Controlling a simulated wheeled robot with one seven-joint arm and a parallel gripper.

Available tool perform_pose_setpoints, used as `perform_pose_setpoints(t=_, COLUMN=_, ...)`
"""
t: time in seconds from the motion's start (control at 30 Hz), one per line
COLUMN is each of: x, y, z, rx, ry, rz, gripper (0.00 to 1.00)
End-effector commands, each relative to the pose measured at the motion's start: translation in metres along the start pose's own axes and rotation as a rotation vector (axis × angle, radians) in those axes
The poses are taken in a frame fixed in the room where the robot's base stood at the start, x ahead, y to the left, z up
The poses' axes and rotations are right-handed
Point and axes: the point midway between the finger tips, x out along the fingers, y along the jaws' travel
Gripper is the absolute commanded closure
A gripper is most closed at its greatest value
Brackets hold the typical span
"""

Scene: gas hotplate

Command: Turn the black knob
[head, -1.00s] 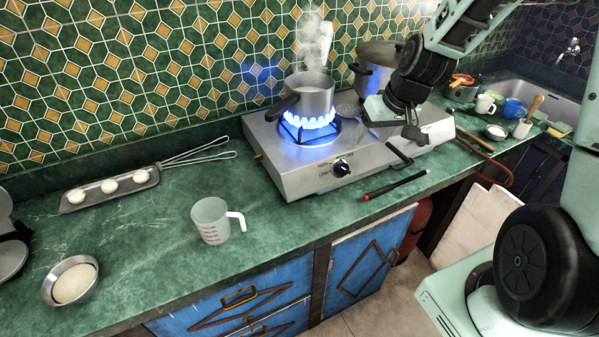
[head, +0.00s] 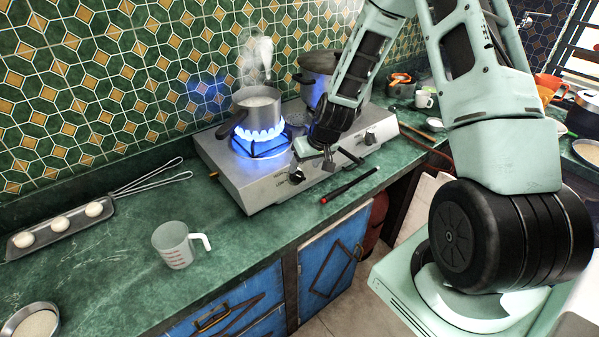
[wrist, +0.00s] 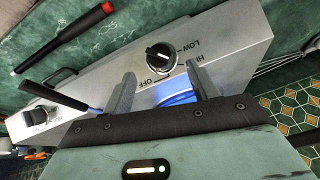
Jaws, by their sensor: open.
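The black knob (head: 297,177) is on the front panel of the silver gas hotplate (head: 250,197), below the lit left burner. In the wrist view the black knob (wrist: 160,58) has a white pointer mark, with OFF, LOW and HI printed around it. My gripper (head: 312,166) is open and close to the front panel, by this knob. In the wrist view my gripper (wrist: 160,72) has its two fingers apart, with the knob in the gap just beyond the tips. I cannot tell whether either finger touches it.
A steaming saucepan (head: 257,107) sits over blue flames. A second knob (head: 370,138) and a lidded pot (head: 315,72) are farther right. A measuring cup (head: 174,246) and an egg pan (head: 56,228) stand left.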

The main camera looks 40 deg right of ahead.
Motion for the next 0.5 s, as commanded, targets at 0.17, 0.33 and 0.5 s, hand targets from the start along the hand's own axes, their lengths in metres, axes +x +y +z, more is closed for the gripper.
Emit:
perform_pose_setpoints(t=0.17, x=0.028, y=-0.001, z=0.001, rx=0.001, ry=-0.003, rz=-0.001, gripper=0.41)
perform_pose_setpoints(t=0.33, x=0.049, y=0.000, z=0.000, rx=0.001, ry=-0.001, rz=0.000, gripper=0.41)
perform_pose_setpoints(t=0.5, x=0.059, y=0.000, z=0.000, rx=0.000, ry=-0.001, rz=0.000, gripper=0.41)
